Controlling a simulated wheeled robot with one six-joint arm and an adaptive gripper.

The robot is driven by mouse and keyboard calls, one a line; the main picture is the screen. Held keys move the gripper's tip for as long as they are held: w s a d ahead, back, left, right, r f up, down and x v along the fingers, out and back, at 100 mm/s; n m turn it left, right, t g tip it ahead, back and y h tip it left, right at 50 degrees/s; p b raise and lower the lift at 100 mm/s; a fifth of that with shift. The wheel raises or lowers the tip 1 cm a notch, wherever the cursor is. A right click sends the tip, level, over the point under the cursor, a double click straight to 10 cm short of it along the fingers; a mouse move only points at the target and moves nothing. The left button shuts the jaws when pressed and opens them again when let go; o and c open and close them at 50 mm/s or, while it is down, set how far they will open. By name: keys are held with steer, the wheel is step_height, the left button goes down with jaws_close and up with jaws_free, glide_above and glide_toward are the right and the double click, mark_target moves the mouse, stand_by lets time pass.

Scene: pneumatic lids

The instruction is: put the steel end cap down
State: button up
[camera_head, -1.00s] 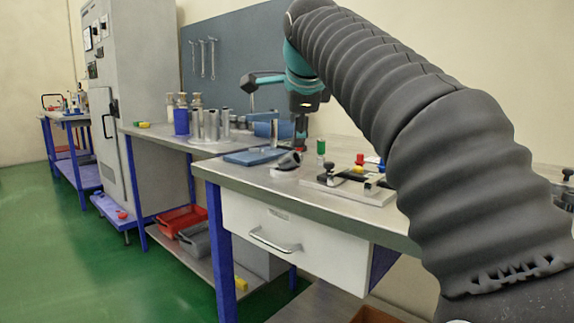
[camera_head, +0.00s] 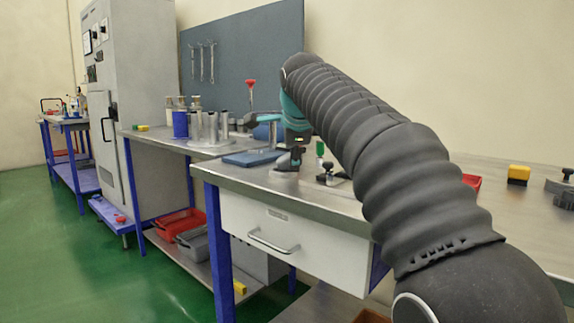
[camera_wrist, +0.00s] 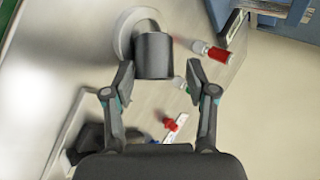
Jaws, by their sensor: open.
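The steel end cap looks like a dark grey cylinder (camera_wrist: 153,58) in the wrist view. It stands at a pale round disc (camera_wrist: 124,40) on the bench, partly over it. My gripper (camera_wrist: 159,72) is open, with one fingertip on each side of the cap and a visible gap at each. Whether the cap still touches the disc is unclear. In the head view my gripper (camera_head: 290,160) is low over the bench top and largely hides the cap.
A red-topped cylinder (camera_wrist: 219,54) lies close to the right finger. A small red knob (camera_wrist: 172,125) is below between the fingers. A blue tray (camera_head: 252,158) and a green-topped cylinder (camera_head: 319,148) flank my gripper. My arm covers much of the bench's middle.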

steer(key=c, duration=1)
jaws_close()
steer(key=shift+r, duration=0.15)
